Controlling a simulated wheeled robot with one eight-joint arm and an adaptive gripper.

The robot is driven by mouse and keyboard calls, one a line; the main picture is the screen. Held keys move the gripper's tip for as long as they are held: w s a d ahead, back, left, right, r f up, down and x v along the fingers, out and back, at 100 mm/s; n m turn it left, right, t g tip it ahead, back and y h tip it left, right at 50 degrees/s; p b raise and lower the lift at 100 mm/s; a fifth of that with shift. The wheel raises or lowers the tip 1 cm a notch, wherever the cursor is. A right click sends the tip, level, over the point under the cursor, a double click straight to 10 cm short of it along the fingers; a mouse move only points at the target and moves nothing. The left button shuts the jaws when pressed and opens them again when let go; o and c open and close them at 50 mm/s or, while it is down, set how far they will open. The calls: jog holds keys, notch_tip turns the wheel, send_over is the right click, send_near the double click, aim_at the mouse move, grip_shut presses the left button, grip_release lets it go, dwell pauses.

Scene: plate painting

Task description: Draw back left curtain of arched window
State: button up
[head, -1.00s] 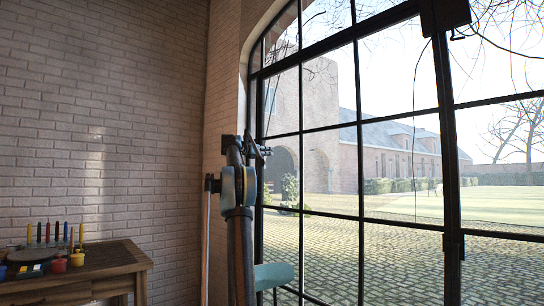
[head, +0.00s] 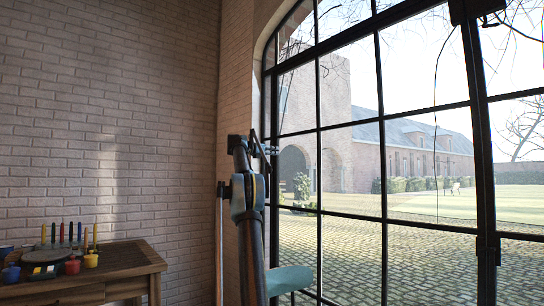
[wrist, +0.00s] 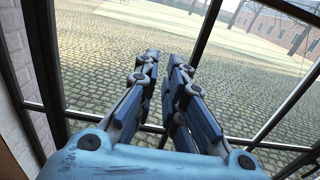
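The arched window (head: 378,120) with its black metal grid fills the right of the head view; no curtain can be made out at its left side. My gripper (head: 264,150) is raised in front of the window's lower left edge, small and dark in the head view. In the wrist view my gripper (wrist: 164,62) points at the glass, its two fingers slightly apart with a narrow gap between them. Nothing shows between the fingers. I cannot tell whether they touch the window.
A wooden table (head: 120,262) with paint pots and coloured sticks stands at the lower left against the brick wall (head: 60,130). A thin upright pole (head: 220,245) shows left of my arm. A green chair-like seat (head: 290,278) is partly hidden behind it.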

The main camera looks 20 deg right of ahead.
jog(key=shift+o, duration=1.4)
jog(key=shift+s+d, duration=0.1)
jog(key=v, duration=1.2)
